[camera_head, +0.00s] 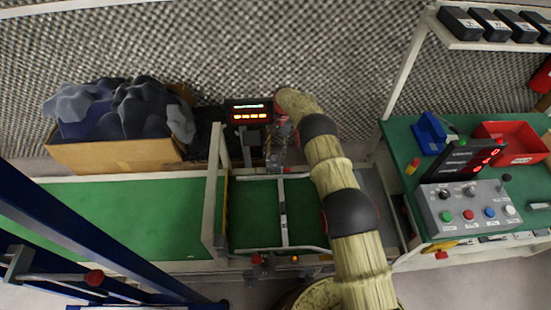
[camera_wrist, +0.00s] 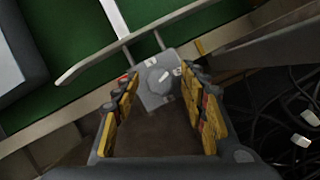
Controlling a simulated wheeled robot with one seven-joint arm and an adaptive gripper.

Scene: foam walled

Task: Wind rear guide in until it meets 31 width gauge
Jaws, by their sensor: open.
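The rear guide (camera_head: 262,177) is a pale rail along the far side of the green belt. In the wrist view the rear guide (camera_wrist: 92,66) runs slanted, with short rods behind it. A pale bar (camera_head: 283,208) crosses the belt between the rails; I cannot read a 31 on it or confirm it is the width gauge. A grey block with a round knob and pale pointer (camera_wrist: 160,78) sits beyond my fingertips. My gripper (camera_wrist: 164,88) is open, its yellow-padded fingers either side of the knob's line, apparently not touching it. In the head view my gripper (camera_head: 276,154) is above the belt's rear edge.
A lit display (camera_head: 249,112) stands behind the belt. A white upright frame (camera_head: 216,195) is left of the guides. Black cables (camera_wrist: 290,100) lie right in the wrist view. A full cardboard box (camera_head: 115,155) is back left; a control panel (camera_head: 470,207) is right.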

